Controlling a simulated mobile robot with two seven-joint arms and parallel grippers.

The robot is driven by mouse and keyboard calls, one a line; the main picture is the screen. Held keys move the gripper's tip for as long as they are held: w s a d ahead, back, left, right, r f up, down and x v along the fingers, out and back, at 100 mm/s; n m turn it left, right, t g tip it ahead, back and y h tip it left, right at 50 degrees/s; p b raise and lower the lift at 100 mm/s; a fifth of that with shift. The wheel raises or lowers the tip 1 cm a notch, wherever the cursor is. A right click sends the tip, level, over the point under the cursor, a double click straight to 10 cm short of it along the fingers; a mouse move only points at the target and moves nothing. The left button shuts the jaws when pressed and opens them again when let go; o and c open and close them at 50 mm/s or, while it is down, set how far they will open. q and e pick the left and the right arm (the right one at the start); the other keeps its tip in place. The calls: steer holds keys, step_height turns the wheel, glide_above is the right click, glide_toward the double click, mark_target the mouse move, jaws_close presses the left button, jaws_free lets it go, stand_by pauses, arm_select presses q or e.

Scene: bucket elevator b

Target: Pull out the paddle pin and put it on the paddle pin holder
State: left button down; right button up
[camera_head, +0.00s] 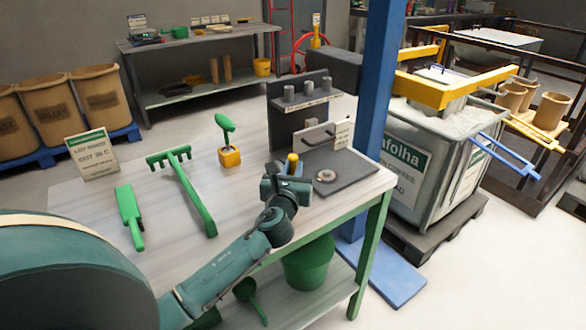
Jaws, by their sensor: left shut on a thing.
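A small pin with a yellow top (293,160) stands upright at the left edge of a dark base plate (352,178) on the workbench. I take it to be the paddle pin. My left gripper (289,181) is at its lower part, shut on it; the fingers and the pin's lower end are mostly hidden by the wrist. The base plate carries a small round ring (326,176). Behind it stands a dark upright panel (284,126) with several grey cylinders. I cannot tell which part is the paddle pin holder. My right gripper is out of view.
On the bench (150,220) lie a green rake (187,180) and a green scraper (129,213). A green tool stands in a yellow block (230,157). A sign (92,153) stands at the left. A blue post (378,90) rises beyond the bench's right side.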

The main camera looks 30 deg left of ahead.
arm_select(q)
steer(key=shift+f+b, duration=0.5)
steer(key=shift+f, duration=0.3)
steer(key=c, duration=1.3)
jaws_free()
steer(key=shift+s+d, duration=0.1)
steer(key=shift+s, duration=0.15)
steer(key=v, duration=1.2)
steer(key=shift+s+d, duration=0.2)
steer(key=shift+s, duration=0.1)
steer(key=shift+f, duration=0.1)
